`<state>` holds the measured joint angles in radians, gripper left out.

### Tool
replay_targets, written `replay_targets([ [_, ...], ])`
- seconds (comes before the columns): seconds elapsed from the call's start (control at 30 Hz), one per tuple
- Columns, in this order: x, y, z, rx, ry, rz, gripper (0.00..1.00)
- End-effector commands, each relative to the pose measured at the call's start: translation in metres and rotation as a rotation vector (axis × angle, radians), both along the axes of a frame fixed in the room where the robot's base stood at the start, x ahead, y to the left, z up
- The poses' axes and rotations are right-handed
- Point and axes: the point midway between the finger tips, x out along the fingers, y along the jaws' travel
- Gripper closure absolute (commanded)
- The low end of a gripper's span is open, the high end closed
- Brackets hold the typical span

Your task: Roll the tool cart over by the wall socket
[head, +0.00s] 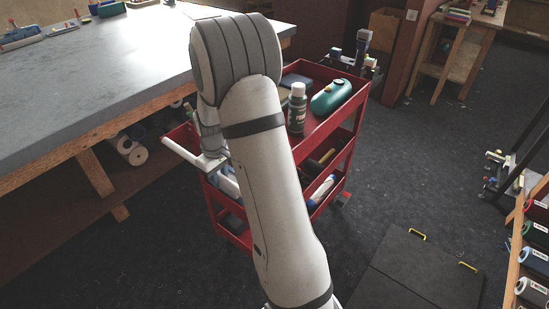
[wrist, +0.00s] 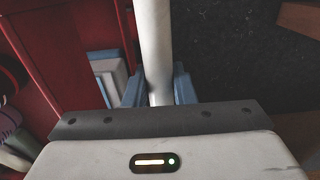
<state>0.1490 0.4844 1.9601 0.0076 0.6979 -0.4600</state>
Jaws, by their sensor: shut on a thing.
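The red tool cart (head: 348,150) stands on the dark floor beside the workbench, with several things on its shelves. Its white push handle (head: 180,152) sticks out at the near left end. My gripper (wrist: 158,88) is shut on the handle, with its blue-grey fingers on either side of the white bar (wrist: 153,35) in the wrist view. In the head view my arm hides part of the cart and most of the gripper. A small pale plate that looks like the wall socket (head: 411,15) is on the reddish-brown wall at the upper right, beyond the cart.
The workbench (head: 90,85) is close along the cart's left. A dark hatch with yellow handles (head: 410,270) lies in the floor at the lower right. A rack of rolls (head: 530,260) stands at the right edge. Open floor (head: 420,150) lies right of the cart.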

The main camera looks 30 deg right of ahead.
Motion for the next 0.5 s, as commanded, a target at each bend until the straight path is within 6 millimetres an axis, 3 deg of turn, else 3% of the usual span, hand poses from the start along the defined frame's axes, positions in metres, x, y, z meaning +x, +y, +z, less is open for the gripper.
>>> replay_targets([
  [0.5,0.012,-0.035,0.001,0.000,-0.003,-0.002,0.99],
])
